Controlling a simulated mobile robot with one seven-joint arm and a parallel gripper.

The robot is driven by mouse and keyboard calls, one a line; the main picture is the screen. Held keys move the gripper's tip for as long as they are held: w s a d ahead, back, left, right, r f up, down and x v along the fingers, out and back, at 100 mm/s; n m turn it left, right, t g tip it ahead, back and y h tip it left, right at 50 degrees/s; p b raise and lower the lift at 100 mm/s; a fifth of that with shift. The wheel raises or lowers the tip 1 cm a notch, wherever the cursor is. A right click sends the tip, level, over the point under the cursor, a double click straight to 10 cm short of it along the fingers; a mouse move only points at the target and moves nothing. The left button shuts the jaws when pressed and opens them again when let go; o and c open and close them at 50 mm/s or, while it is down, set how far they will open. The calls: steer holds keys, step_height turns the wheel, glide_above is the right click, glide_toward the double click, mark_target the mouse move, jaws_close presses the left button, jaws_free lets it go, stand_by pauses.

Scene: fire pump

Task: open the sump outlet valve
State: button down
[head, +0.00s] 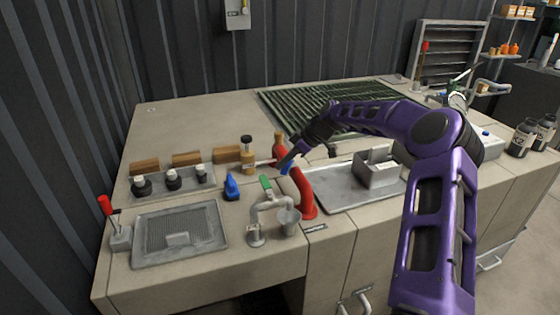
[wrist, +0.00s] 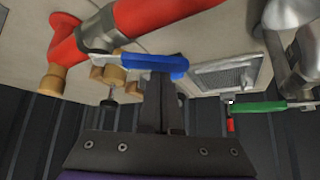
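A blue lever handle (wrist: 155,62) sits on the grey valve body (wrist: 98,30) of a red pipe (wrist: 65,45). The red pipe also shows in the head view (head: 304,196). My gripper (wrist: 165,85) is at the blue lever, its fingers close together with no clear gap. The lever crosses in front of the fingertips and hides them; whether it touches them I cannot tell. A green-handled valve (head: 266,184) sits on a grey pipe, and a red-handled lever (head: 105,205) stands at far left. Labels are unreadable, so which valve is the sump outlet I cannot tell.
A grated grey tray (head: 210,212) lies at front left. A sink tray (head: 340,198) lies right of the red pipe. A dark grating (head: 300,115) covers the counter's back.

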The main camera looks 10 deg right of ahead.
steer(key=d+n+g, duration=0.1)
steer(key=n, duration=0.1)
steer(key=s+d+n+g, duration=0.1)
steer(key=n+g, duration=0.1)
steer(key=shift+d+y, duration=0.15)
steer(key=shift+y, duration=0.25)
steer(key=shift+s+d, duration=0.15)
steer(key=shift+d, duration=0.9)
steer(key=a, duration=0.2)
steer(key=a+b, duration=0.1)
steer(key=a, duration=0.1)
steer(key=shift+s+r, duration=0.2)
steer(key=shift+r, duration=0.05)
steer(key=p+v, duration=0.1)
steer(key=v, duration=0.8)
steer(key=shift+w+r, duration=0.2)
steer(key=shift+w, duration=0.35)
